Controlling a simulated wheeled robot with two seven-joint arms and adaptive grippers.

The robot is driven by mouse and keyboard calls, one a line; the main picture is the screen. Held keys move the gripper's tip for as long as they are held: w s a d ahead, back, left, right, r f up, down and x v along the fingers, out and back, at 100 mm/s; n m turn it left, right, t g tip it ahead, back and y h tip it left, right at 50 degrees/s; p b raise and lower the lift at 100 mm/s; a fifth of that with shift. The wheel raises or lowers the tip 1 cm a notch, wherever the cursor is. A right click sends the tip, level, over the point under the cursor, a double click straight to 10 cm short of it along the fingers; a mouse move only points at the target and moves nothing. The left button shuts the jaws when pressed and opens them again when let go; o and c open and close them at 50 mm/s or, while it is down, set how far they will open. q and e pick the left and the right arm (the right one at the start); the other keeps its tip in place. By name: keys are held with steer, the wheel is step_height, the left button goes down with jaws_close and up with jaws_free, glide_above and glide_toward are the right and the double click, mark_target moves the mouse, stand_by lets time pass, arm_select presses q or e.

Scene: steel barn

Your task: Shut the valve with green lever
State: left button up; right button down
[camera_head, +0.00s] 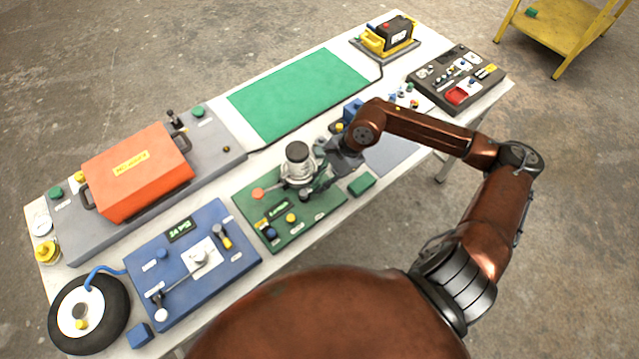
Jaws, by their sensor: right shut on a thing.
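A green board (330,207) lies on the table's near side. A grey metal cylinder-shaped fitting (298,158) with a dark top stands at its back, and an orange round knob (258,194) sits at its left. My right gripper (308,192) is low over the board, beside the fitting on its right and near side. It is shut on what looks like the green lever (323,181); the fingers hide most of it, so its exact angle cannot be told. My left gripper is not in view.
A blue board (180,285) with a white-knobbed lever stands left, beside a black wheel (110,322). An orange box (136,170) is behind. A green mat (298,94) lies clear. A dark tray (437,82) and a yellow-black device (392,36) stand at the far right.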

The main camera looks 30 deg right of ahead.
steer(key=c, duration=2.2)
jaws_free()
